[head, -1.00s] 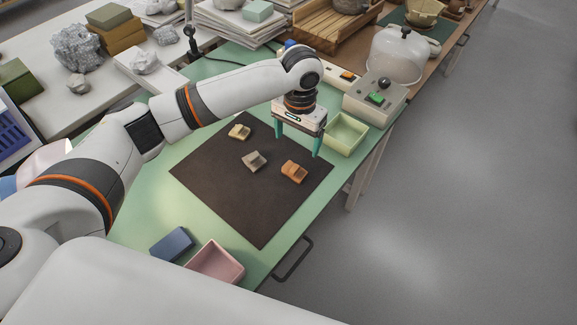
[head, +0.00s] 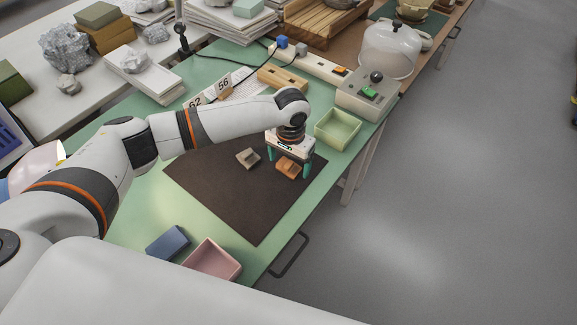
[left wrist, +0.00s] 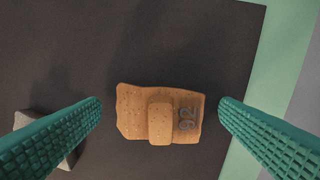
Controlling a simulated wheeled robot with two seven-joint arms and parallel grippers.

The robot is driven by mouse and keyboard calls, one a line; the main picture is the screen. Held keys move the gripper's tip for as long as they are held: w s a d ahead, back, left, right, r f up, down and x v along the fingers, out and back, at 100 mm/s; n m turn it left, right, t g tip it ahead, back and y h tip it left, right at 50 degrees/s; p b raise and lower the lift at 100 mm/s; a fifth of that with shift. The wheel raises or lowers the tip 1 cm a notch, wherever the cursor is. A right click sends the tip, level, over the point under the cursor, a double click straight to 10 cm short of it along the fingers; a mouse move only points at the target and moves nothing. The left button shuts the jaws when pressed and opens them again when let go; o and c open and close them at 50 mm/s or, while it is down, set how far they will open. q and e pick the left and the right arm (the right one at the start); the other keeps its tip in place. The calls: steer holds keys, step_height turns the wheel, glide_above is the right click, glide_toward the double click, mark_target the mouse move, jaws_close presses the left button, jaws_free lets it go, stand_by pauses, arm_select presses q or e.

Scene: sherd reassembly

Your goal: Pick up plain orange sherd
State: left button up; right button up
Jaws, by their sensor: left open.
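The orange sherd (head: 288,170) lies on the dark mat (head: 235,205), near the mat's right corner. In the left wrist view the orange sherd (left wrist: 133,112) sits centred, with a raised block on top and the number 92 beside it. My left gripper (head: 289,164) is open above it, pointing down. Its teal fingers (left wrist: 160,103) stand on either side of the sherd with a gap on both sides. I cannot tell how high the fingertips are above the mat. My right gripper is not in view.
A grey sherd (head: 248,158) lies left of the orange one; in the left wrist view it is partly behind a finger. A green tray (head: 338,139) and a control box (head: 366,103) stand beyond. A pink tray (head: 212,270) and blue block (head: 168,243) are in front.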

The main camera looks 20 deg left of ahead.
arm_select(q)
steer(key=c, duration=1.1)
